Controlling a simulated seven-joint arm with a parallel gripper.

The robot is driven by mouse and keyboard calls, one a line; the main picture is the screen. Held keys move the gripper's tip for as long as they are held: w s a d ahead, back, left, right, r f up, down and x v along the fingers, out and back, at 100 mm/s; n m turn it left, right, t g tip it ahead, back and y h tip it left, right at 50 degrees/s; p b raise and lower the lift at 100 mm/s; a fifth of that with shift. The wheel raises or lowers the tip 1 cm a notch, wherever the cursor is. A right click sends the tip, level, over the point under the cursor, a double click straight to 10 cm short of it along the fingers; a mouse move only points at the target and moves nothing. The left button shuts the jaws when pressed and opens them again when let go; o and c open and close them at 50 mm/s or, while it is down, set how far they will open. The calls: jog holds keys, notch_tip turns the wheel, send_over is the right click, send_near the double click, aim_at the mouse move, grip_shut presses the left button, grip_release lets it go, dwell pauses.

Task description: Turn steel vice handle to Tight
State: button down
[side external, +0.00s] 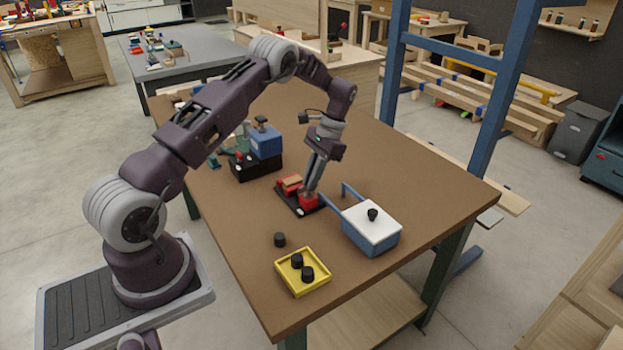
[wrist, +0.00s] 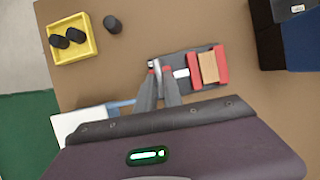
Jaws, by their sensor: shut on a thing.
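The vice has red jaws (wrist: 222,66) on a dark base (side external: 289,204), with a tan wooden block (wrist: 208,67) between the jaws. A pale screw (wrist: 181,73) runs from the jaws toward the handle end. My gripper (wrist: 158,69) is over that end, its fingers shut on the steel handle (wrist: 156,64), which is mostly hidden between the fingertips. In the side external view my gripper (side external: 308,193) points down at the near right end of the vice and hides the handle. No Tight mark can be read in either view.
A blue box with a white lid (side external: 362,219) stands just right of the vice. A blue and black machine (side external: 265,142) stands behind.

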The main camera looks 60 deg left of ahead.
jog(key=c, duration=1.5)
grip_release()
jog(key=v, duration=0.7)
